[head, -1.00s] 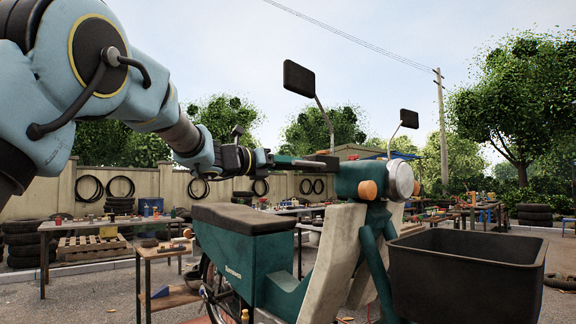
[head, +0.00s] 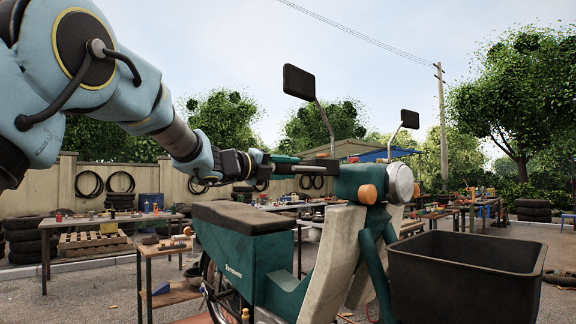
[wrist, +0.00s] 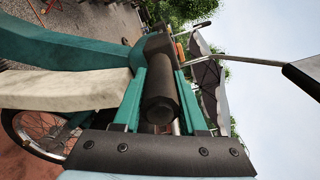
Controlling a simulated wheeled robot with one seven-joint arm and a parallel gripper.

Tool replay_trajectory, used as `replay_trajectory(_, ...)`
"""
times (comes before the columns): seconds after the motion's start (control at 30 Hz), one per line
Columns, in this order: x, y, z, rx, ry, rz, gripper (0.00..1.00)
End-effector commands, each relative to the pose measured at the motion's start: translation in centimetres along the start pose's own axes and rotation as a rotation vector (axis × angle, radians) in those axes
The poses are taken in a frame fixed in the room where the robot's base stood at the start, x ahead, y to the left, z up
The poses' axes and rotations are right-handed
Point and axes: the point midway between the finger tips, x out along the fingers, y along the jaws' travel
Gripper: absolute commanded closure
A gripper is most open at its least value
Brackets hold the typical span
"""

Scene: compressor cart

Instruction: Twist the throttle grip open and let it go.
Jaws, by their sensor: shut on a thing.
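In the head view my gripper (head: 303,164) reaches the handlebar from the left, below a mirror. There the fingers largely hide the grip. The teal scooter (head: 250,270) has a dark seat and pale leg panels.
Two mirrors (head: 299,82) stand on stalks above the handlebar. A black cargo bin (head: 464,275) is at the front right. A small wooden table (head: 160,249) stands left of the scooter. Workbenches and tyres line the back wall.

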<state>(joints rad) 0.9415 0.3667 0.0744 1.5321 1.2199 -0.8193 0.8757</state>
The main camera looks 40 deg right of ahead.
Motion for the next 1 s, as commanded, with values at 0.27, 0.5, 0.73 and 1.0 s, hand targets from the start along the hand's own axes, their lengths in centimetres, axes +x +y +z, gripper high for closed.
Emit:
replay_trajectory(0.27,-0.06,0.04,0.11,-0.102,-0.001,0.002,1.0)
replay_trajectory(0.5,-0.04,0.08,0.06,-0.129,-0.001,0.001,1.0)
replay_trajectory(0.73,-0.04,0.1,0.05,-0.13,-0.001,0.001,1.0)
replay_trajectory(1.0,-0.03,0.09,0.04,-0.129,-0.001,0.001,0.4)
